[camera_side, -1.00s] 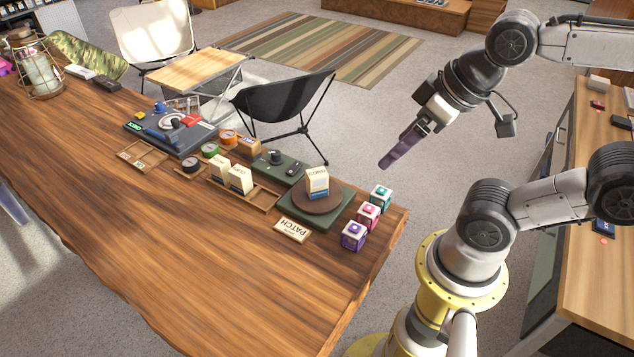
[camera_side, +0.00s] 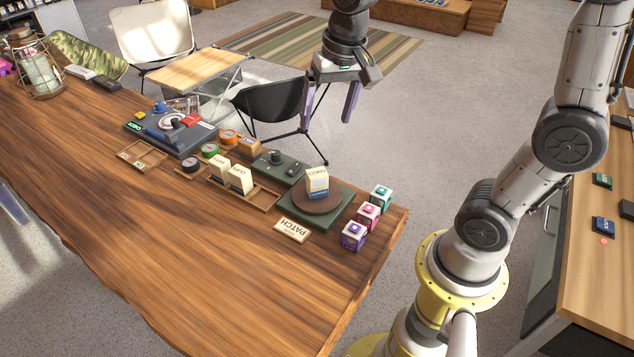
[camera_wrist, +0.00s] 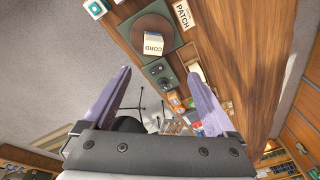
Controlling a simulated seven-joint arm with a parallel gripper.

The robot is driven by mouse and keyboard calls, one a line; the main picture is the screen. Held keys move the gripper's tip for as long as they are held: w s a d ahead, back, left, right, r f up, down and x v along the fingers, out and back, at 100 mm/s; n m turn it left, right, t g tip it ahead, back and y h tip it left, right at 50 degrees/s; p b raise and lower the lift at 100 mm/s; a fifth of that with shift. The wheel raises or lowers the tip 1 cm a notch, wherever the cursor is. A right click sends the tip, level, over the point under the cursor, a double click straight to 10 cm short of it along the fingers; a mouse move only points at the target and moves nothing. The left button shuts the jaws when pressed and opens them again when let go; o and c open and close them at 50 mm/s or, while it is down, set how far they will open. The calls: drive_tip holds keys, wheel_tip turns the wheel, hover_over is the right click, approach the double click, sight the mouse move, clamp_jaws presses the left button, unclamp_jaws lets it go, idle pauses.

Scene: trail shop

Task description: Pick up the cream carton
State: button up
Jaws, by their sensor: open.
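A cream carton (camera_side: 317,181) with a blue band at its foot stands upright on a round brown turntable (camera_side: 309,206) set in a dark green base. It is lettered CORD in the wrist view (camera_wrist: 153,44). Two more cream cartons stand in a wooden tray to its left, one at the left (camera_side: 219,170) and one at the right (camera_side: 240,179). My gripper (camera_side: 330,112) is open and empty, with its purple fingers pointing down, high above the far side of the table. In the wrist view its fingers (camera_wrist: 165,84) are spread wide with nothing between them.
Small teal (camera_side: 381,197), pink (camera_side: 368,215) and purple (camera_side: 353,236) boxes line the table's right end. A PATCH sign (camera_side: 292,230) lies before the turntable. A green control box (camera_side: 279,166) sits behind the tray. The near tabletop (camera_side: 200,270) is clear.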

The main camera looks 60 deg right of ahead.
drive_tip(key=g, duration=0.2)
hover_over(317, 182)
drive_tip(key=d, duration=0.1)
wheel_tip(317, 182, down, 6)
drive_tip(key=shift+m, duration=0.4)
drive_tip(key=f, duration=0.9)
drive_tip(key=shift+w+d, duration=0.25)
drive_tip(key=shift+w+f, duration=0.15)
drive_tip(key=shift+f, duration=1.4)
drive_tip(key=shift+w+f, duration=0.1)
drive_tip(key=shift+f, duration=1.45)
clamp_jaws()
drive_tip(key=shift+r, duration=0.15)
